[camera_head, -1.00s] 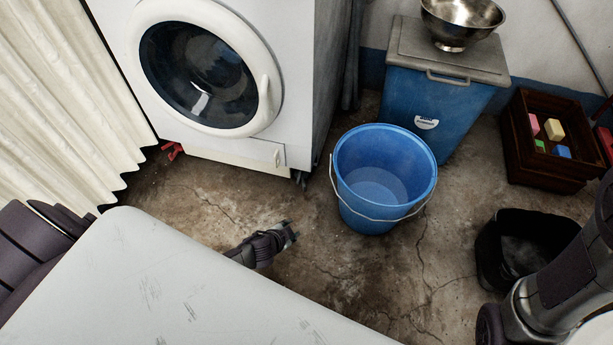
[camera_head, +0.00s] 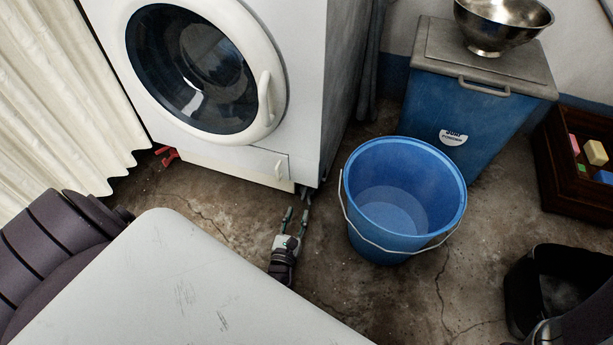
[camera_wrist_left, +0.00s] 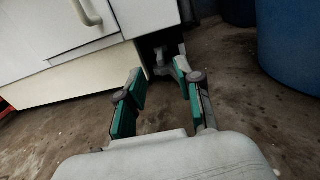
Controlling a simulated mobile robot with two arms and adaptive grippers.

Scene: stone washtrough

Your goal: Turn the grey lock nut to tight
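My left gripper (camera_head: 294,217) is on the floor side of the white washing machine (camera_head: 308,70), near its front corner. Its two fingers are apart with nothing between them; they also show apart in the left wrist view (camera_wrist_left: 160,76). Beyond the fingertips, a dark foot assembly with a small greyish part (camera_wrist_left: 160,58) shows under the machine's corner, apart from the fingers. It is small and dark, so I cannot make out the lock nut or how tight it is. My right gripper is not in view.
A blue bucket (camera_head: 440,190) with a wire handle stands close right of the left gripper. Behind it is a blue lidded bin (camera_head: 425,105) with a metal bowl (camera_head: 490,25) on top. A black container (camera_head: 525,290) stands at lower right. A red object (camera_head: 170,157) lies by the curtain.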

